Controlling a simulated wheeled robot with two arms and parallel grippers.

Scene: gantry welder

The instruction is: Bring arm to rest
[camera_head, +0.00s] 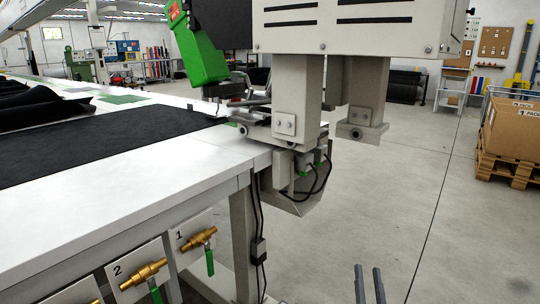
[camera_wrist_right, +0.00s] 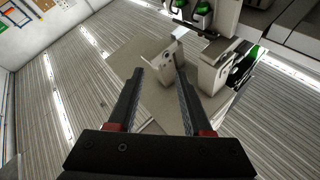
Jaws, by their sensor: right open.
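My right gripper (camera_head: 370,284) shows at the bottom edge of the head view as two grey, upright fingers with a gap between them. It is over the concrete floor, to the right of the white table. In the right wrist view the same gripper (camera_wrist_right: 160,72) is open, with two long dark fingers and nothing between them. Beyond the fingertips there, beige machine parts (camera_wrist_right: 213,72) show against the ribbed ceiling. The rest of my right arm is out of the head view. My left gripper is in neither view.
The gantry welder (camera_head: 350,28) stands above the white table's (camera_head: 140,195) right end. Brass valves with green handles (camera_head: 198,238) line the table's front. A box on pallets (camera_head: 515,125) stands at the right. Floor (camera_head: 420,200) between is clear.

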